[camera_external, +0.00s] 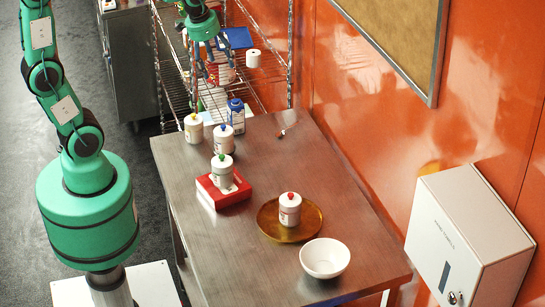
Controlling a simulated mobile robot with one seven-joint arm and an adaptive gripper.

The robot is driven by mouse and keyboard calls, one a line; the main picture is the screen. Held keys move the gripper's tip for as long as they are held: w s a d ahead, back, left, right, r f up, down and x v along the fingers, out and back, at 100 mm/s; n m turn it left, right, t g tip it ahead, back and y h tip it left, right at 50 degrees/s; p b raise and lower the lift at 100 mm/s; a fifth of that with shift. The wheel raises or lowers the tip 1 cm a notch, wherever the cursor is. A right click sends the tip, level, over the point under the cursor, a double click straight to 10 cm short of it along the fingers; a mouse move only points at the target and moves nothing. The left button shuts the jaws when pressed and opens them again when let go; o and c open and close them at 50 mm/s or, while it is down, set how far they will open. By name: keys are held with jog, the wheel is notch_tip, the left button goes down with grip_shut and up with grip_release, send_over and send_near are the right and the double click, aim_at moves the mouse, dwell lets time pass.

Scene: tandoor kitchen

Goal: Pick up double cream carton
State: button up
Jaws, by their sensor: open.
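Several small white containers with coloured lids stand on the steel table (255,255). One has a yellow lid (194,129), one a blue lid (223,140), one a green lid (222,172) and one a red lid (290,210). The labels are too small to read, so I cannot tell which, if any, is the double cream carton. My gripper (211,72) is open and points down, over or in front of the wire shelf beyond the table's far end. It appears empty, but its fingertips are hard to make out against the shelf.
The green-lidded container sits on a red block (224,196), the red-lidded one on a brass plate (271,227). A white bowl (325,259) and a blue bottle (236,116) are also on the table. The wire shelf (180,90) holds more items. A white cabinet (465,235) hangs at right.

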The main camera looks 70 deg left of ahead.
jog(key=w+a+f+g+p, duration=0.2)
jog(key=w+a+f, duration=0.5)
jog(key=w+a, duration=0.15)
jog(key=g, duration=0.1)
send_near(236, 100)
jog(key=shift+a+r+h+p, duration=0.15)
jog(key=shift+a+h+p, duration=0.15)
jog(key=shift+a+p, duration=0.1)
jog(key=shift+f+b, duration=0.35)
jog(key=shift+f, duration=3.9)
jog(key=shift+s+d+f, duration=0.1)
jog(key=shift+f, duration=2.55)
